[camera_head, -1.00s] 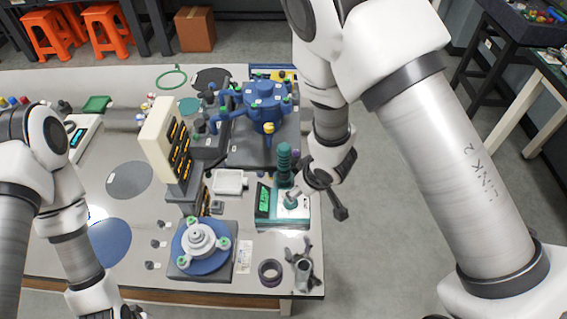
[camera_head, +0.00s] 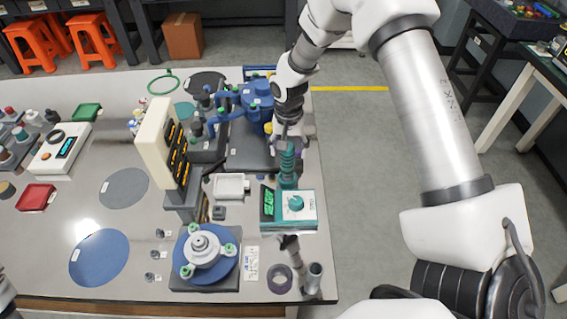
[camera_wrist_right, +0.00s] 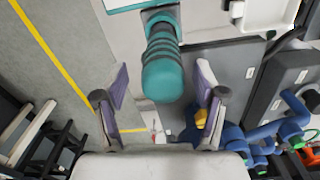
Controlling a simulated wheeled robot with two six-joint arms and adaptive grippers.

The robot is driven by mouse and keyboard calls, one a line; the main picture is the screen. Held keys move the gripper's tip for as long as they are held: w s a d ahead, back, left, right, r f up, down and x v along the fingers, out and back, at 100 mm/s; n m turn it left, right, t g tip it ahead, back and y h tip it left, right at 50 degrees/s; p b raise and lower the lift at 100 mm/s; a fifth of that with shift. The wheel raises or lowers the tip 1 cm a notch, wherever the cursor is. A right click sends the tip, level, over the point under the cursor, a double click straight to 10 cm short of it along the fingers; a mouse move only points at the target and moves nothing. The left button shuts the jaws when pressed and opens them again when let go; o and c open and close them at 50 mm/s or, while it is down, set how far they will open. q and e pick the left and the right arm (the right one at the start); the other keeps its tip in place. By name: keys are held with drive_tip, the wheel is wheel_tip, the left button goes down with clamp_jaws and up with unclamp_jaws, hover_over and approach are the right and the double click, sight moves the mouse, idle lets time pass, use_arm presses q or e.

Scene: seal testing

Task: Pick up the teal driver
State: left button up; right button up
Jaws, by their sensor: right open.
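The teal driver (camera_head: 287,163) has a ridged handle and stands upright behind a teal box (camera_head: 306,216) with a green display and a knob. In the right wrist view the driver's rounded handle end (camera_wrist_right: 162,78) points toward the camera. My right gripper (camera_head: 289,143) is at the top of the handle, its arm coming from above. In the wrist view its two purple-padded fingers (camera_wrist_right: 162,88) are open, one on each side of the handle, with gaps between. The driver's lower part is partly hidden by the box.
A blue multi-armed fixture (camera_head: 259,97) stands just behind and left of the driver. A white tray (camera_head: 229,186) and a cream panel with several dark slots (camera_head: 158,142) stand to the left. A blue round fixture (camera_head: 183,258) is in front. The table's right edge is close.

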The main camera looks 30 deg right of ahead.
sight(287, 160)
drive_tip(key=f, duration=0.2)
drive_tip(key=f+p, duration=0.1)
drive_tip(key=f, duration=0.1)
drive_tip(key=shift+w+a+f, duration=0.1)
drive_tip(key=shift+a, duration=0.15)
drive_tip(key=shift+d+f, duration=0.1)
drive_tip(key=shift+f, duration=0.05)
clamp_jaws()
